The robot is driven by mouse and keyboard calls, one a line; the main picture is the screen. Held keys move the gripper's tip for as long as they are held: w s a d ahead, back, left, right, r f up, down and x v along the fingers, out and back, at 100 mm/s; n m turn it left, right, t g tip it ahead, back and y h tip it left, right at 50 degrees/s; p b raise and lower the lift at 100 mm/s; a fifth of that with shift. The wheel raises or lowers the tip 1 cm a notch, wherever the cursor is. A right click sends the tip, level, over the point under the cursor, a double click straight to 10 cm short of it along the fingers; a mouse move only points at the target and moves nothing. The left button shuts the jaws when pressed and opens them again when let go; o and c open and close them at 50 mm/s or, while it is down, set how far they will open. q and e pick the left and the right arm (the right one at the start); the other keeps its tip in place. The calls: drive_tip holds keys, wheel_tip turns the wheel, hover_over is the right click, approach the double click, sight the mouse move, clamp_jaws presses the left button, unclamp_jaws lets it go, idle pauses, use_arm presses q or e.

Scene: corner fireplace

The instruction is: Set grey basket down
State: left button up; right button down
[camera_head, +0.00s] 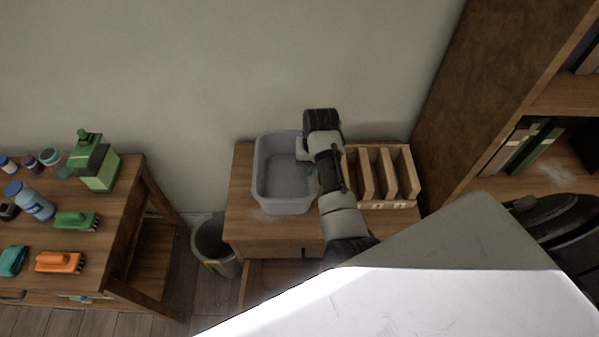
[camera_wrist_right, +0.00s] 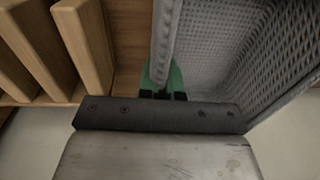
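The grey basket (camera_head: 285,203) is an open, empty-looking rectangular tub. It appears upright at the left side of the small wooden table (camera_head: 250,228); I cannot tell whether its base touches the top. My right gripper (camera_head: 303,150) is at the basket's right wall. In the right wrist view, the green fingertips (camera_wrist_right: 163,78) close around the basket's woven wall, which also shows there (camera_wrist_right: 215,45). My left gripper is not in view.
A wooden divided organizer (camera_head: 382,178) stands just right of the basket. A bin (camera_head: 216,248) is on the floor left of the table. A workbench (camera_head: 110,215) with bottles and brushes is at left; a bookshelf (camera_head: 500,95) is at right.

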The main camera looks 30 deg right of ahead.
sight(301, 176)
drive_tip(key=w, duration=0.1)
drive_tip(key=w+a+f, duration=0.1)
drive_tip(key=w+f, duration=0.1)
drive_tip(key=shift+w+a+f, duration=0.1)
drive_tip(key=shift+a, duration=0.25)
drive_tip(key=shift+f, duration=2)
drive_tip(key=c, duration=1.3)
unclamp_jaws()
drive_tip(key=shift+f, duration=0.15)
drive_tip(key=shift+r, duration=0.3)
drive_tip(key=r, duration=1.1)
drive_tip(key=shift+s+d+r, duration=0.25)
drive_tip(key=shift+d+r, duration=0.15)
